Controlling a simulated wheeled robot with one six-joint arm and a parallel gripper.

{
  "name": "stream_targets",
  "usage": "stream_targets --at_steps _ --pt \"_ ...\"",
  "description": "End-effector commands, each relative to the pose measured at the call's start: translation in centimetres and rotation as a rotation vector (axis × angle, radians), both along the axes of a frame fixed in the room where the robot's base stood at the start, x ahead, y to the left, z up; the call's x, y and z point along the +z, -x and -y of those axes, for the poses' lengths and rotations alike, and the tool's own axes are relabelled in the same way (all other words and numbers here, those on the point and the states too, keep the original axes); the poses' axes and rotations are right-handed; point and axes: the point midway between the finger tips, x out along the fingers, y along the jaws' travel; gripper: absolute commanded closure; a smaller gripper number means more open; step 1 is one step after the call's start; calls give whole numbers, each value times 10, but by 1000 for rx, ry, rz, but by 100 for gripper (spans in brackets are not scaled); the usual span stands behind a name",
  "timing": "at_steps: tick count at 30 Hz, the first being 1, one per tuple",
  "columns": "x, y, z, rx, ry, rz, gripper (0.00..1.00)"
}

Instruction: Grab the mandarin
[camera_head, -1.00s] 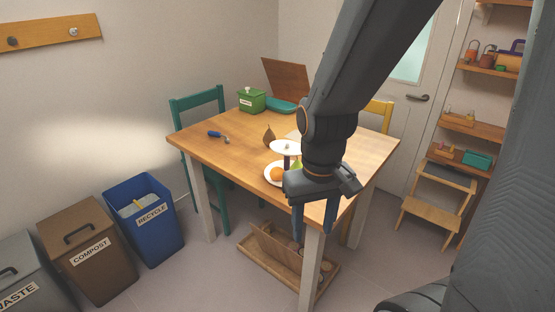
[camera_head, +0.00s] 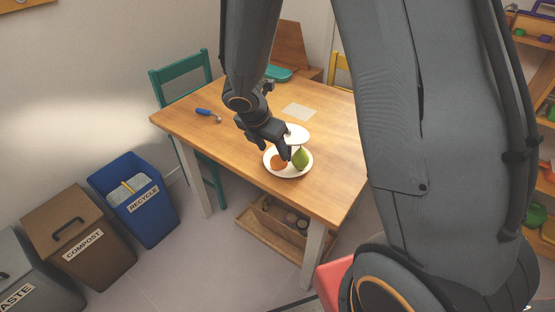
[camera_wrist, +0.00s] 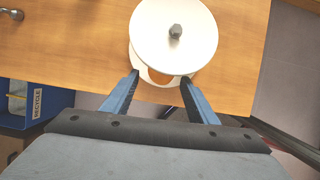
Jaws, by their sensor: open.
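The orange mandarin (camera_head: 277,164) sits on the left part of a white plate (camera_head: 291,174) on the table, beside a green pear (camera_head: 301,158). A smaller white upper tier (camera_head: 298,133) stands above the plate. My gripper (camera_head: 284,152) is just above and at the mandarin, partly covering it. In the wrist view my gripper (camera_wrist: 160,78) is open. A sliver of the mandarin (camera_wrist: 158,77) shows between the fingertips. The upper tier (camera_wrist: 170,25), with its grey knob, hides the rest of the mandarin.
The wooden table (camera_head: 335,185) is mostly clear around the plate. A blue-handled tool (camera_head: 208,114) lies to the left. A teal chair (camera_head: 180,75) stands behind. Recycle (camera_head: 135,197) and compost (camera_head: 75,232) bins stand at the left. The upper tier is close above the fingers.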

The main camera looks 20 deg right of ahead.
Motion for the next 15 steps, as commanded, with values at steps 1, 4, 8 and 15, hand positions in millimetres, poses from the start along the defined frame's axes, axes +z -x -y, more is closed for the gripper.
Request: stream_targets --at_steps 1,4,8,15 --pt "-6 -1 2 -1 0 -2 47" --pt "-15 -1 4 -3 -1 -2 47" --pt "-34 -2 9 -4 -1 -3 47" --pt "-55 -7 15 -6 -2 0 47"
